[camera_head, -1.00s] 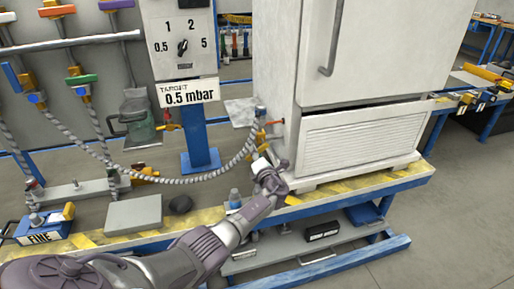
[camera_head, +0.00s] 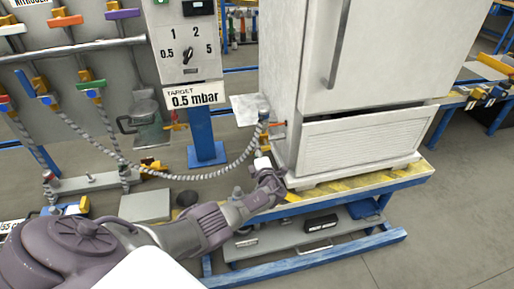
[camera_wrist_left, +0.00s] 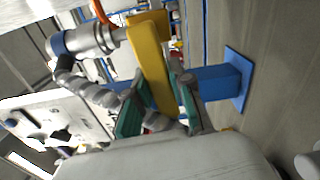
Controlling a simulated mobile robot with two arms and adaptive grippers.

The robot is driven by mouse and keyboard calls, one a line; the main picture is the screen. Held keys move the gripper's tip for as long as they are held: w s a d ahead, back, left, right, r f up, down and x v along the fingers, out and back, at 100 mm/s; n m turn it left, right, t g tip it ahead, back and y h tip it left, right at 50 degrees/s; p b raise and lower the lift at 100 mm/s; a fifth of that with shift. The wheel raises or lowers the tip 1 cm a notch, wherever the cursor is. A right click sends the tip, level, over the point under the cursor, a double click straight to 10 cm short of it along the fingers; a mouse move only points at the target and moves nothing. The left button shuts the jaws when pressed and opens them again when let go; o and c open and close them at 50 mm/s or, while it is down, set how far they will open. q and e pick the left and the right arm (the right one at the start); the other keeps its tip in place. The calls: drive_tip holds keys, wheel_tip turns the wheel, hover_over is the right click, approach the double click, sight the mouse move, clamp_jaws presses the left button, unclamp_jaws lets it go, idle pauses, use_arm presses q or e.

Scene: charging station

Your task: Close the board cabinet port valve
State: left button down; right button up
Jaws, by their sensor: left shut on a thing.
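The port valve sits at the lower left side of the white cabinet (camera_head: 365,60), where a grey corrugated hose (camera_head: 232,163) ends. In the left wrist view its yellow handle (camera_wrist_left: 149,72) is large, beside the grey metal hose fitting (camera_wrist_left: 88,41). My left gripper (camera_head: 265,166) is low at the cabinet's left front corner. In the left wrist view the green finger pads of the left gripper (camera_wrist_left: 158,108) stand on either side of the handle and are shut on it. In the head view the gripper and handle are small, and the grip is partly hidden. My right gripper is not in view.
A dial panel (camera_head: 185,45) with a "TARGET 0.5 mbar" sign (camera_head: 194,96) stands on a blue post (camera_head: 204,135). Colored valves hang on the rack at left.

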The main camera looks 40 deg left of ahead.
use_arm(q)
drive_tip(key=shift+r+m, duration=0.25)
drive_tip(key=shift+m, duration=0.25)
drive_tip(key=shift+p, duration=0.3)
drive_tip(key=c, duration=1)
unclamp_jaws()
drive_tip(key=shift+s+d, duration=0.1)
drive_tip(key=v, duration=1.2)
